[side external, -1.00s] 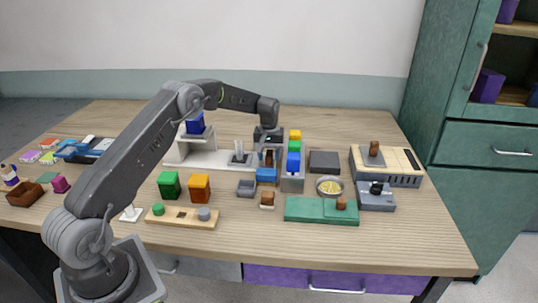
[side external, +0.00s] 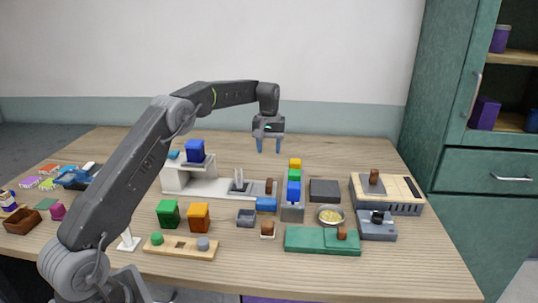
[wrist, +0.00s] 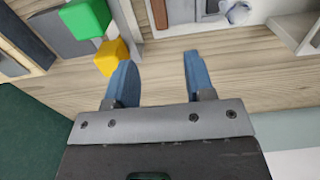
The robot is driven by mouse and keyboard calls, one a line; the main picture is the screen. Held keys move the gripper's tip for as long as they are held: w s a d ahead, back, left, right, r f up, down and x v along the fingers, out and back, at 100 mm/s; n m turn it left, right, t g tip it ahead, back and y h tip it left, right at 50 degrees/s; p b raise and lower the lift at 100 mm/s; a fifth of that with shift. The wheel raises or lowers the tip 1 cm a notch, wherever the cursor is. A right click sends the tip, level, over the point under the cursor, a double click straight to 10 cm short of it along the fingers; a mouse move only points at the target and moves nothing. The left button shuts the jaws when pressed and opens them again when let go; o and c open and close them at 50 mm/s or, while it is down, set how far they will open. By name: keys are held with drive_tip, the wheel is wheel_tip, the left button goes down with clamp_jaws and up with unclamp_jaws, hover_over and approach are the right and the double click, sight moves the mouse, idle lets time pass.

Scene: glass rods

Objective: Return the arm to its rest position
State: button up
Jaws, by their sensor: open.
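My gripper (side external: 268,146) hangs above the back part of the table (side external: 330,152), its two blue fingers pointing down and spread apart. Nothing is between the fingers. In the wrist view my gripper (wrist: 155,75) is also open, with bare wood grain showing between the fingertips. My arm reaches up and over from the base at the lower left.
Green (side external: 168,214) and orange (side external: 199,217) cubes sit in front. A green cabinet (side external: 470,200) stands at right.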

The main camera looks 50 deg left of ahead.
drive_tip(key=s+d+r+m+t, duration=0.1)
drive_tip(key=s+d+r+m, duration=0.1)
drive_tip(key=s+d+r, duration=0.45)
drive_tip(key=s+d+r+m+t, duration=0.2)
drive_tip(key=s+d+r+m, duration=0.1)
drive_tip(key=s+d+r, duration=0.75)
drive_tip(key=s+d+f+m+t, duration=0.1)
drive_tip(key=s+d+f+m, duration=0.1)
drive_tip(key=s, duration=0.7)
drive_tip(key=s+d+f+m+t, duration=0.1)
drive_tip(key=s+d+f, duration=0.3)
drive_tip(key=s, duration=0.6)
drive_tip(key=shift+f+m+t, duration=0.3)
drive_tip(key=shift+f+m, duration=0.2)
drive_tip(key=shift+f, duration=0.35)
